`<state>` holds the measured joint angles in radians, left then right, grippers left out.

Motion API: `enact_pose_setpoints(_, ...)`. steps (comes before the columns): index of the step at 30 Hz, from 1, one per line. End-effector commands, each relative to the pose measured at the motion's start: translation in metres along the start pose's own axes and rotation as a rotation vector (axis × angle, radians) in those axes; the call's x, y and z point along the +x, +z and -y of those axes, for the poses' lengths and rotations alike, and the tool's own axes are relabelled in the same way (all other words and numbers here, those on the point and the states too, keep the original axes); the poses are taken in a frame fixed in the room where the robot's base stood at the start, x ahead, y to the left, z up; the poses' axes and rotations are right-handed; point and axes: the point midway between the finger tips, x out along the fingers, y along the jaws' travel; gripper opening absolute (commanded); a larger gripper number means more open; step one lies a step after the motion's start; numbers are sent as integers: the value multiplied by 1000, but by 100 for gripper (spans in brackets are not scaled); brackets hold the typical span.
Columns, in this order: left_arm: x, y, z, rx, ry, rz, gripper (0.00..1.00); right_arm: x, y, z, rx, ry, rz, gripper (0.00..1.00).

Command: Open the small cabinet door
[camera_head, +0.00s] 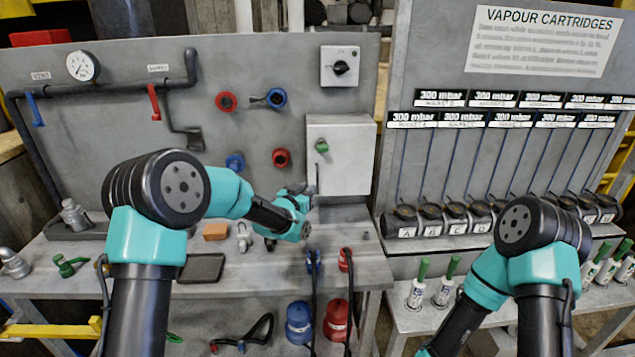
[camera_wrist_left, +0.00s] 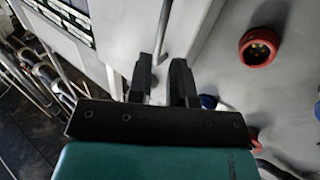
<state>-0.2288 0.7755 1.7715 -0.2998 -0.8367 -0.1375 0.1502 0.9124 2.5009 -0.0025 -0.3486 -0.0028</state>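The small cabinet (camera_head: 341,158) is a light grey box on the right part of the upright panel. Its door looks shut. A green knob (camera_head: 322,146) sits on the door's upper left, with a thin vertical handle bar (camera_head: 317,180) below it. My left gripper (camera_head: 309,188) is at the cabinet's lower left corner, partly hidden by its own wrist. In the left wrist view the two dark fingers (camera_wrist_left: 163,80) are apart, with the handle bar (camera_wrist_left: 162,36) between them; I cannot tell whether either touches it. My right arm is at lower right, its gripper out of frame.
Red and blue sockets (camera_head: 281,158) stick out of the panel left of the cabinet. A rotary switch box (camera_head: 340,66) is above it. The cartridge rack (camera_head: 500,130) stands to the right. An orange block (camera_head: 215,231) and a dark tray (camera_head: 201,268) lie on the bench.

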Motion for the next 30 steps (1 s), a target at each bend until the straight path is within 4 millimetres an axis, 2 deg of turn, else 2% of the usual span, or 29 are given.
enact_pose_setpoints(6, 35, 0, 0, 0, 0, -1, 19, 0, 0, 0, 0, 0, 0, 43)
enact_pose_setpoints(12, 58, 0, 0, 0, 0, -1, 19, 0, 0, 0, 0, 0, 0, 43)
enact_pose_setpoints(18, 66, 0, 0, 0, 0, 0, 19, 0, 0, 0, 0, 0, 0, 43)
enact_pose_setpoints(25, 67, 0, 0, 0, 0, 0, 19, 0, 0, 0, 0, 0, 0, 43)
enact_pose_setpoints(30, 66, 0, 0, 0, 0, 0, 5, 0, 0, 0, 0, 0, 0, 43)
